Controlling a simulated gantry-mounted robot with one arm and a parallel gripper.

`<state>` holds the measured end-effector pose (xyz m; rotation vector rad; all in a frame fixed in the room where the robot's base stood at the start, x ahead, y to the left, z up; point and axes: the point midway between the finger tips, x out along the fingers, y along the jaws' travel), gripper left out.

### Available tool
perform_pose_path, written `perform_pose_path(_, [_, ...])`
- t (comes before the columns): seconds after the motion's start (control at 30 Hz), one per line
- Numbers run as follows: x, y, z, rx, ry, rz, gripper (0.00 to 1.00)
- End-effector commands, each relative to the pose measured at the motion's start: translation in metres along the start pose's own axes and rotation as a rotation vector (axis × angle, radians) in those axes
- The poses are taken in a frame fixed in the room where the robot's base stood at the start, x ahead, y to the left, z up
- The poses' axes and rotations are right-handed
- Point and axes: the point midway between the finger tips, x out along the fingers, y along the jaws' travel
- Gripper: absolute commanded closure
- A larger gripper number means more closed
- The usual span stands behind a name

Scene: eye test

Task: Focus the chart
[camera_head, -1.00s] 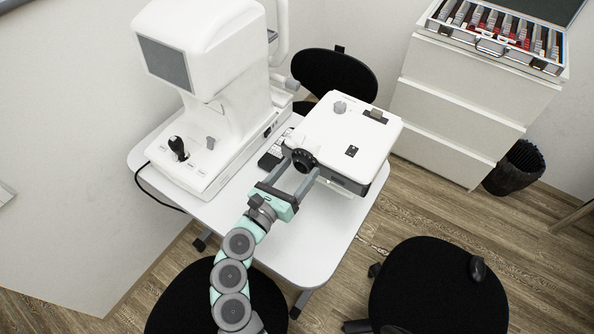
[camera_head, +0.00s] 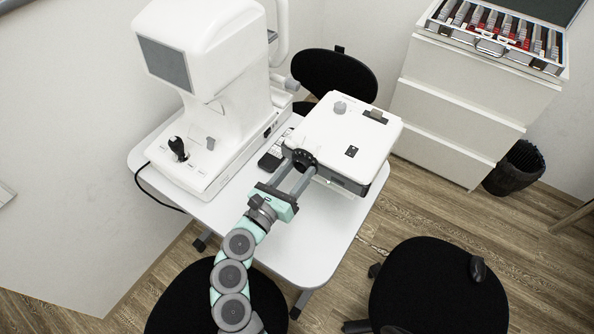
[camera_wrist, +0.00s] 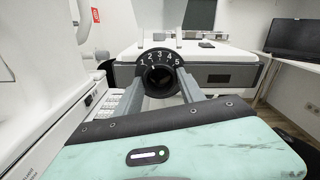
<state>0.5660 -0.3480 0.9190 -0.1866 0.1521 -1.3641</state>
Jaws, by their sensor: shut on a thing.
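The white chart projector (camera_head: 345,135) stands on the table with its black lens (camera_head: 304,158) facing my arm. In the wrist view the projector (camera_wrist: 215,53) is straight ahead. A black dial with the numbers 1 to 5 (camera_wrist: 160,56) stands around the upper part of the lens barrel (camera_wrist: 160,80). My gripper (camera_head: 297,169) has its two grey fingers shut on the lens, one on each side of the barrel. Where a pointer stands on the dial is too small to tell. No projected chart is in view.
A large white eye instrument (camera_head: 215,80) with a black joystick stands on the left of the table (camera_head: 310,240). A dark keypad or remote (camera_head: 272,155) lies between it and the projector. Black chairs (camera_head: 438,290) stand around; a drawer cabinet (camera_head: 460,95) bears an open lens case.

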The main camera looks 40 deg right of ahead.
Motion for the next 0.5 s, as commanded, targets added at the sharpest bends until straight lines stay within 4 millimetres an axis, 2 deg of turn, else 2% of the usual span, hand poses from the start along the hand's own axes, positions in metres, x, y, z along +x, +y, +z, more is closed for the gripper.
perform_pose_path(0.17, [0.0010,-0.0019,0.0027,-0.066,0.003,-0.002,0.94])
perform_pose_path(0.4, [0.0009,-0.0024,0.0029,-0.355,0.005,-0.002,0.94])
perform_pose_path(0.5, [0.0004,-0.0011,0.0013,-0.412,0.002,0.000,0.94])
